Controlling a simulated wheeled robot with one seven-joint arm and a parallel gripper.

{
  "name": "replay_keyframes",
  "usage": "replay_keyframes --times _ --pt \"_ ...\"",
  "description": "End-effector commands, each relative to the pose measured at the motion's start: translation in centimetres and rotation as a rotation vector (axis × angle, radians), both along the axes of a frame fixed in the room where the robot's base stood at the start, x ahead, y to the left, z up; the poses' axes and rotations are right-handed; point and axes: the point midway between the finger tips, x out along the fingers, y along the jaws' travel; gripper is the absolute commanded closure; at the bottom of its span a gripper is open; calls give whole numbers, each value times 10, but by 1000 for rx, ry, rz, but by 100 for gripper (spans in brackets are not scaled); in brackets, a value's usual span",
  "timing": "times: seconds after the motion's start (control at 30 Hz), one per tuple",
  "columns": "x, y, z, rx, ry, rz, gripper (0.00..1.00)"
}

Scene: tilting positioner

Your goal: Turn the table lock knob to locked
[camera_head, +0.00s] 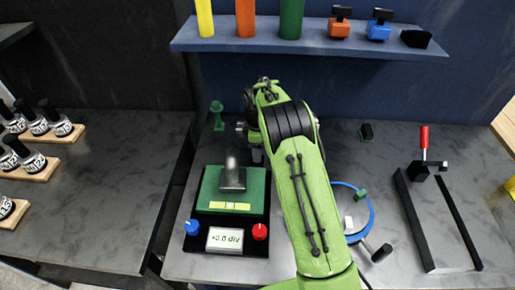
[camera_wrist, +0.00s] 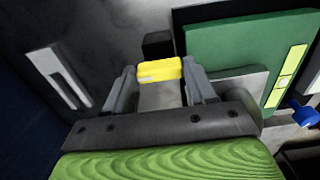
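A yellow block-like knob (camera_wrist: 160,71) shows in the wrist view, beside a dark block (camera_wrist: 157,45) at the edge of the green tilting table (camera_wrist: 225,42). I take it for the lock knob, but no lock marking is readable. My gripper (camera_wrist: 158,68) has its two fingers spread, one on each side of the yellow knob. The right fingertip looks very close to it; contact is unclear. In the head view the green table (camera_head: 256,190) carries a metal block (camera_head: 232,178) and a yellow level (camera_head: 230,206). My arm hides the yellow knob there.
The positioner's front has a blue knob (camera_head: 192,227), a red knob (camera_head: 260,231) and a display (camera_head: 225,240). A green stand (camera_head: 217,115) is behind. A blue ring (camera_head: 371,211) and a red-handled clamp (camera_head: 424,140) are to the right. A shelf (camera_head: 330,47) overhangs the back.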

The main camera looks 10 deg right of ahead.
Motion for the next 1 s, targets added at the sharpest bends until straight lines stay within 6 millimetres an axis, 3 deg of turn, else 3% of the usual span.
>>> replay_keyframes --times 0.03,0.1,0.47,1.0 --pt "0 0 0 0 -1 0 65" --pt "0 0 0 0 -1 0 75" --pt "0 0 1 1 -1 -64 75" --pt "1 0 2 0 -4 -512 75"
